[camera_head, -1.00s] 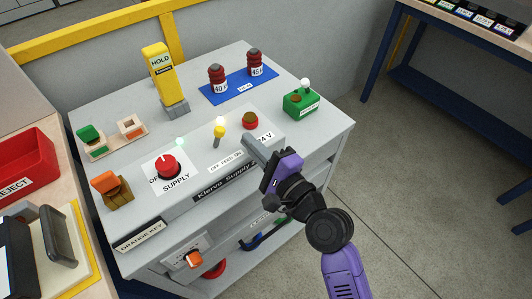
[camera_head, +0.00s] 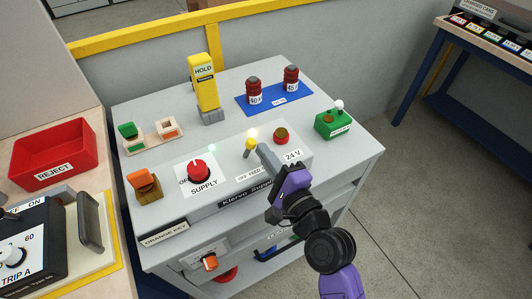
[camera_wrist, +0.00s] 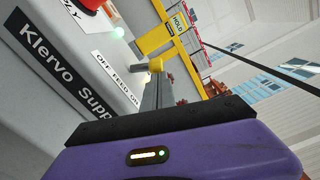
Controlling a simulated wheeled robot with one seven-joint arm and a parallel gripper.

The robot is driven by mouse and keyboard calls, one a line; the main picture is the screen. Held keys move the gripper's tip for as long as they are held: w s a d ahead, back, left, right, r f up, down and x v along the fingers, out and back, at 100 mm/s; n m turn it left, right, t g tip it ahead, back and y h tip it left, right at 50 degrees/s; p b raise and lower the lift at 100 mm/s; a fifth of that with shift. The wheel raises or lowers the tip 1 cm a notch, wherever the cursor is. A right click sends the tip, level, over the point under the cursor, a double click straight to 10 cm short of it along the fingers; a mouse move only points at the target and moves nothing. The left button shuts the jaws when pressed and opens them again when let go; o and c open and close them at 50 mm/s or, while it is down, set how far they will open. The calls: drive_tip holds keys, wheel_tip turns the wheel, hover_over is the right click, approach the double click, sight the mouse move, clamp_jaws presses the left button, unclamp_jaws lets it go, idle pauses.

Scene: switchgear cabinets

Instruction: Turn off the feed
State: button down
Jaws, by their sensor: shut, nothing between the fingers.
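The feed switch (camera_head: 250,143) is a small lever with a yellow tip on the grey panel top. Its label (camera_head: 249,174) reads OFF, FEED, ON from left to right. A lit yellowish lamp (camera_head: 252,132) is just behind it. My gripper (camera_head: 263,150) is shut and empty, its fingertips just right of the lever. In the wrist view my grey fingers (camera_wrist: 157,88) point at the yellow tip (camera_wrist: 156,65), and partly hide the lever. I cannot tell whether they touch. The lever's exact tilt is hard to see.
A red SUPPLY knob (camera_head: 200,171) sits left of the switch, and a dark red button (camera_head: 281,136) sits to the right. Behind stand a yellow HOLD post (camera_head: 204,85) and two red fuses (camera_head: 253,91) on a blue mat. A green box (camera_head: 333,124) is at right.

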sight(250, 172)
drive_tip(key=shift+s+a+r+n, duration=0.15)
drive_tip(key=shift+a+n, duration=0.05)
drive_tip(key=shift+n, duration=0.35)
drive_tip(key=shift+s+a+r+n, duration=0.1)
drive_tip(key=shift+a+r+n, duration=0.05)
drive_tip(key=shift+n, duration=0.4)
drive_tip(key=shift+s+a+r+n, duration=0.15)
drive_tip(key=shift+a+n, duration=0.1)
drive_tip(key=shift+n, duration=0.4)
drive_tip(key=shift+s+a+r+n, duration=0.15)
drive_tip(key=shift+a+n, duration=0.1)
drive_tip(key=shift+n, duration=0.4)
drive_tip(key=shift+s+a+n+b, duration=0.25)
drive_tip(key=shift+a+n, duration=0.1)
drive_tip(key=shift+n, duration=0.6)
drive_tip(key=shift+s+a+n+b, duration=0.2)
drive_tip(key=shift+s+a+n, duration=0.1)
drive_tip(key=shift+n, duration=0.65)
drive_tip(key=shift+a+n, duration=0.25)
drive_tip(key=shift+n, duration=0.35)
drive_tip(key=shift+r, duration=0.1)
